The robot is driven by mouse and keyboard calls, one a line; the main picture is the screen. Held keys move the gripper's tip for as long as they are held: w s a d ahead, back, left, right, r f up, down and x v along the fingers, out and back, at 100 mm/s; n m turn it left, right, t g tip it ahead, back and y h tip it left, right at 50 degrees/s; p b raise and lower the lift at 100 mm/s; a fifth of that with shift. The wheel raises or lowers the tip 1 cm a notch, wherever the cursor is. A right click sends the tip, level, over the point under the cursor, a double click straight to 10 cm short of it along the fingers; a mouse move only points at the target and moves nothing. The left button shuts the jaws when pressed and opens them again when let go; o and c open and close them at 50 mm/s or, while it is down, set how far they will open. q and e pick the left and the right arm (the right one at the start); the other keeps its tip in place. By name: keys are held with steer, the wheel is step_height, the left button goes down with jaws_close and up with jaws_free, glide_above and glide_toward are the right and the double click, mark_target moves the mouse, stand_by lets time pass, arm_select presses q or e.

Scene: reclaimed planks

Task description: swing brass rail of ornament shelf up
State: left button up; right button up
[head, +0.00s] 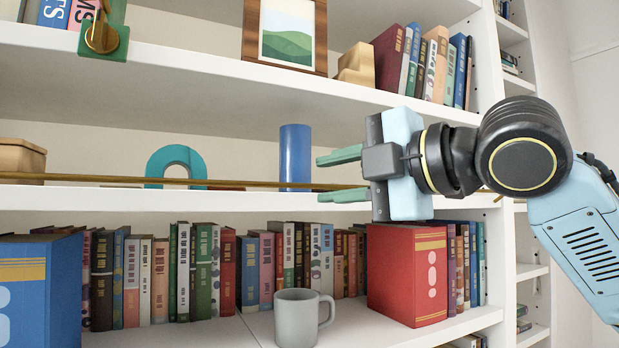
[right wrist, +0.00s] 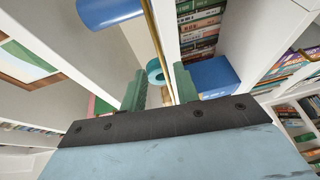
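The thin brass rail (head: 255,184) runs level along the front of the middle ornament shelf (head: 230,199), low across the ornaments behind it. The rail also shows in the right wrist view (right wrist: 153,40), passing between the finger pads. My right gripper (head: 320,179) comes in from the right at the shelf's front, with its green fingers apart, one above and one below the rail's line. In the right wrist view the gripper (right wrist: 159,88) is open around the rail; I cannot tell whether either finger touches it. My left gripper is not in view.
On the ornament shelf stand a blue cylinder (head: 295,155), a teal arch (head: 176,160) and a tan box (head: 20,157). Below are rows of books, a grey mug (head: 297,318) and a red box (head: 407,275). A brass fitting on a green plate (head: 102,38) sits on the upper shelf edge.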

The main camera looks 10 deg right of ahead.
mark_target(304, 184)
steer(key=shift+x, duration=2.3)
